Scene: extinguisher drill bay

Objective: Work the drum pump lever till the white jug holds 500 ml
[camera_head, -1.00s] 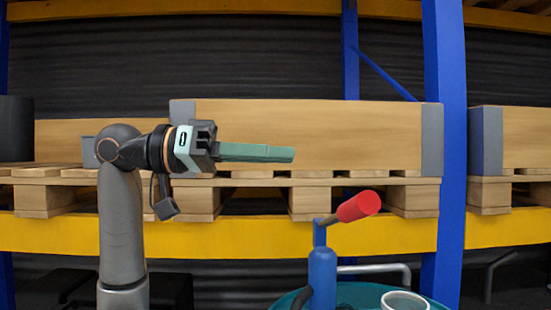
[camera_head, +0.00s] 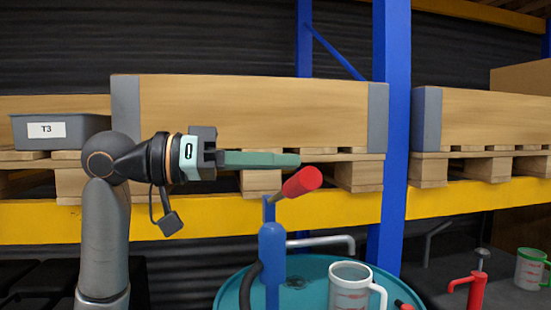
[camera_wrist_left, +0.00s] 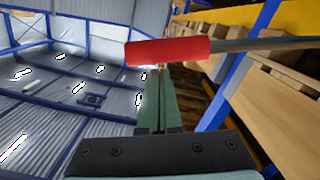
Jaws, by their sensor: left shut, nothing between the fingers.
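The drum pump has a blue body (camera_head: 271,262) and a lever with a red grip (camera_head: 302,181), tilted up to the right. My left gripper (camera_head: 298,160) is shut and empty, its green fingers pointing right, with the tips appearing just above the red grip. In the left wrist view the red grip (camera_wrist_left: 168,51) crosses just past the fingertips (camera_wrist_left: 155,78); I cannot tell whether they touch. The white jug (camera_head: 348,285) stands on the teal drum (camera_head: 235,290), under the grey spout (camera_head: 325,242). Its red markings are too small to read, and its fill level cannot be seen. My right gripper is not in view.
A pallet rack with a yellow beam (camera_head: 450,215) and blue upright (camera_head: 390,120) stands behind the pump. A grey bin labelled T3 (camera_head: 85,128) sits at left.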

